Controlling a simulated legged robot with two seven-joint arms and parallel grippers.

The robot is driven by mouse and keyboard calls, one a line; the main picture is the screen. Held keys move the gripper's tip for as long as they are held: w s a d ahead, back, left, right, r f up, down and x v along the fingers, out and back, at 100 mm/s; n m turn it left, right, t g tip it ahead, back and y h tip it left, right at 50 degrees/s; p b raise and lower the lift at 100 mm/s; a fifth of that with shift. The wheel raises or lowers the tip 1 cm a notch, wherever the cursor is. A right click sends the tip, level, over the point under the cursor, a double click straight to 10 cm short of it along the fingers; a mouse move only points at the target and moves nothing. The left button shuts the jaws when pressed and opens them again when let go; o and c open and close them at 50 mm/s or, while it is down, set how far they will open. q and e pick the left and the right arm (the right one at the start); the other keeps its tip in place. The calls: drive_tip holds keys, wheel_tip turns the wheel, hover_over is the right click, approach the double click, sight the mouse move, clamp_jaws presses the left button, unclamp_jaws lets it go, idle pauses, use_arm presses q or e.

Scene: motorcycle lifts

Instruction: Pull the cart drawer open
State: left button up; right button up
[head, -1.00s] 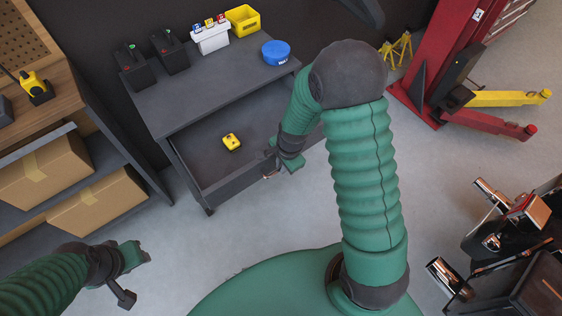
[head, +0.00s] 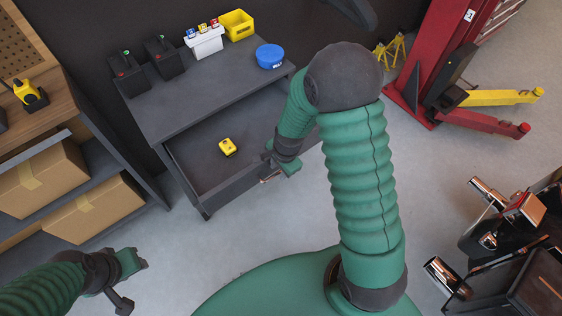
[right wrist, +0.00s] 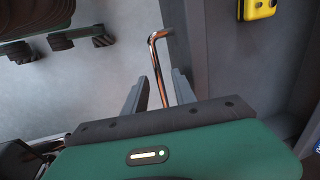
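The dark grey cart (head: 190,105) stands at upper centre in the head view. Its drawer (head: 206,172) is pulled out, with a small yellow object (head: 228,146) inside. My right gripper (head: 277,169) is at the drawer's front near its right end. In the right wrist view, the shiny bar handle (right wrist: 155,57) passes between the two fingers of my right gripper (right wrist: 157,92). The fingers stand apart with visible gaps beside the bar; contact is unclear. My left gripper (head: 134,280) is open and empty at lower left, above the floor.
On the cart top are a yellow bin (head: 237,25), a blue tub (head: 270,56), a white box (head: 205,43) and two black cases. A shelf with cardboard boxes (head: 95,208) is at left. A red lift (head: 440,60) is at right. Floor before the drawer is clear.

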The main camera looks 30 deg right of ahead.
drive_tip(key=s+r+p, duration=0.3)
drive_tip(key=r+p, duration=0.1)
drive_tip(key=r, duration=1.2)
drive_tip(key=shift+d+p, duration=0.15)
drive_tip(key=shift+p, duration=0.15)
